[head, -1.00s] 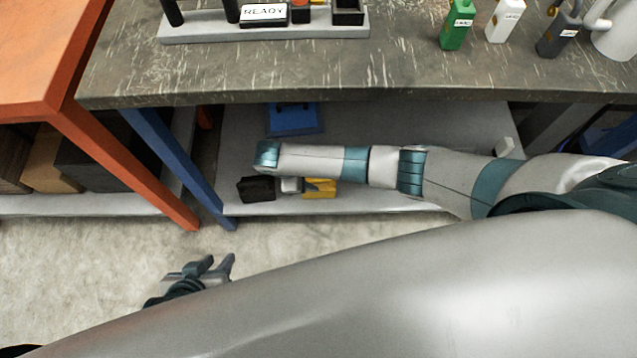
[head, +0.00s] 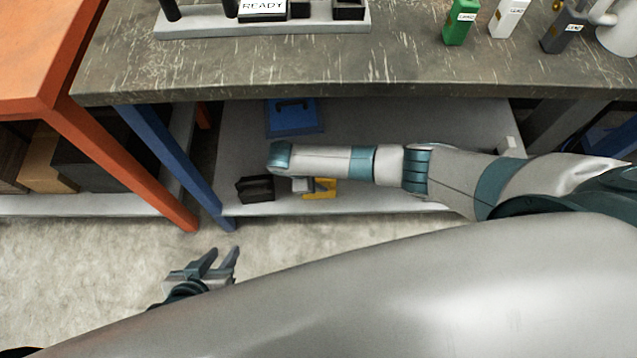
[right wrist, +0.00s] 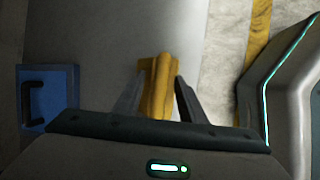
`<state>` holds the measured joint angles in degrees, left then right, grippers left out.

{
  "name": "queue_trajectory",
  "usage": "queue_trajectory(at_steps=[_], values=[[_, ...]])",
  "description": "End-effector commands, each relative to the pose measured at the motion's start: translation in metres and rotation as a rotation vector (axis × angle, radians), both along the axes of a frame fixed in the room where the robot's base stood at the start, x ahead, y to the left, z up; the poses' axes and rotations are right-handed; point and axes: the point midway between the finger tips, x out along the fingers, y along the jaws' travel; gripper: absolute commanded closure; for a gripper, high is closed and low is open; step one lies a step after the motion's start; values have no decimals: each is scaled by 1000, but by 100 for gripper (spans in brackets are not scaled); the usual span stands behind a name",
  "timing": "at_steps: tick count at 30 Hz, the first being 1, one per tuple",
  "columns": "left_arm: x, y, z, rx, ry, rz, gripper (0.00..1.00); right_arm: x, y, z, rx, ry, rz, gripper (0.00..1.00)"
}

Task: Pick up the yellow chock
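The yellow chock (head: 324,189) lies on the grey lower shelf near its front edge, partly hidden by my right arm in the head view. In the right wrist view the chock (right wrist: 158,88) is between the two fingers of my right gripper (right wrist: 160,92). The fingers are apart, one on each side of it, with a gap showing at the right finger. Whether the left finger touches it I cannot tell. In the head view the right gripper is mostly hidden under my forearm. My left gripper (head: 225,251) is open and empty over the floor in front of the shelf.
A black bin-like object (head: 255,190) sits left of the chock. A blue case with a handle (head: 292,118) is further back on the shelf. The dark tabletop (head: 300,75) is above, with a blue leg (head: 165,155) at left. An orange bench (head: 50,60) stands further left.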

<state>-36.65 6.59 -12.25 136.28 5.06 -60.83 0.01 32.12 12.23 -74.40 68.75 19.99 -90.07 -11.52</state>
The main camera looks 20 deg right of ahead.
Motion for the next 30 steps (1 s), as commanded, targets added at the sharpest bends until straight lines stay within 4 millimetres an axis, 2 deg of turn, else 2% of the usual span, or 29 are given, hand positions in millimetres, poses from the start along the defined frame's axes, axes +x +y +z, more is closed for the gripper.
queue_trajectory(at_steps=[1,2,6,30], values=[[0,0,-1,1,2,0,69,0,0,0,0,0,0,63],[0,0,-1,2,3,0,69,0,0,0,0,0,0,68],[0,1,-4,4,7,0,69,0,0,0,0,0,0,100],[1,1,0,2,0,1,69,0,0,0,1,0,0,100]])
